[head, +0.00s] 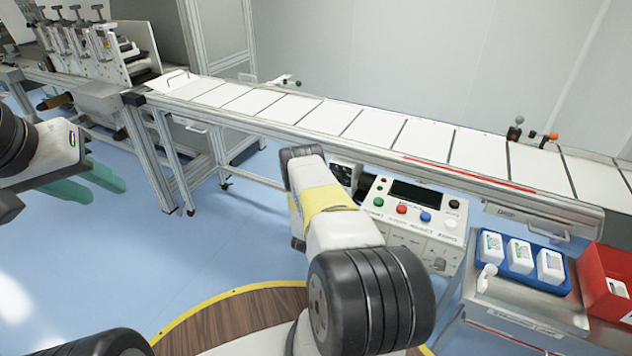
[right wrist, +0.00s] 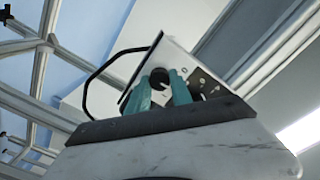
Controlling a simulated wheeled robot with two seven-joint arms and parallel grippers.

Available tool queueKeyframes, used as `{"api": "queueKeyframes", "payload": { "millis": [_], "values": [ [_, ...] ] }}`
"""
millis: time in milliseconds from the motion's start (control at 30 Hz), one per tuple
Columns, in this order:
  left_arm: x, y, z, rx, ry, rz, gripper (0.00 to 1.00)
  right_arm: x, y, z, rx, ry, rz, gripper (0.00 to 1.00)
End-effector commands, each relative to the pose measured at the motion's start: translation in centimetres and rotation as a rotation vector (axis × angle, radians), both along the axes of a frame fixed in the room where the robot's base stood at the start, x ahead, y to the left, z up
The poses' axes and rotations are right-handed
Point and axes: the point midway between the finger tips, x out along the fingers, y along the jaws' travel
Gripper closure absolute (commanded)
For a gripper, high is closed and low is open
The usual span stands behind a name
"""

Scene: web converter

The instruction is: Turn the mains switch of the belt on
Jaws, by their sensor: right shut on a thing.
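The mains switch box (head: 345,172) is a small pale box with a dark front, left of the control panel under the conveyor belt. In the right wrist view its light plate (right wrist: 185,62) carries a black round knob (right wrist: 158,77). My right gripper (right wrist: 163,82) has its two teal fingers on either side of this knob and is shut on it. In the head view my right arm hides these fingers. My left gripper (head: 108,184) hangs over the blue floor at the left, its teal fingers apart and empty, away from the switch.
The control panel (head: 415,215) has coloured buttons and a dark display. The conveyor belt (head: 375,130) runs above it. A blue tray (head: 520,277) with white bottles and a red bin (head: 606,268) stand on the right. The floor at the left is free.

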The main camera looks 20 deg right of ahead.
Motion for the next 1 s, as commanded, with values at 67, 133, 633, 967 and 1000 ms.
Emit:
{"api": "queueKeyframes", "payload": {
  "millis": [67,133,633,967,1000],
  "values": [
    [0.00,0.00,0.00,0.000,0.000,0.000,0.64,-0.10,-0.06,-0.07,0.047,-0.054,-0.002,1.00],
    [0.00,0.00,0.00,0.000,0.000,0.000,0.64,-0.11,-0.07,-0.09,0.091,-0.105,-0.002,1.00],
    [0.00,0.00,0.00,0.000,0.000,0.000,0.64,-0.19,-0.11,-0.24,0.384,-0.448,-0.003,1.00],
    [0.00,0.00,0.00,0.000,0.000,0.000,0.64,-0.17,-0.05,-0.30,0.506,-0.590,-0.001,1.00],
    [0.00,0.00,0.00,0.000,0.000,0.000,0.64,-0.16,-0.05,-0.30,0.515,-0.601,-0.001,1.00]
  ]
}}
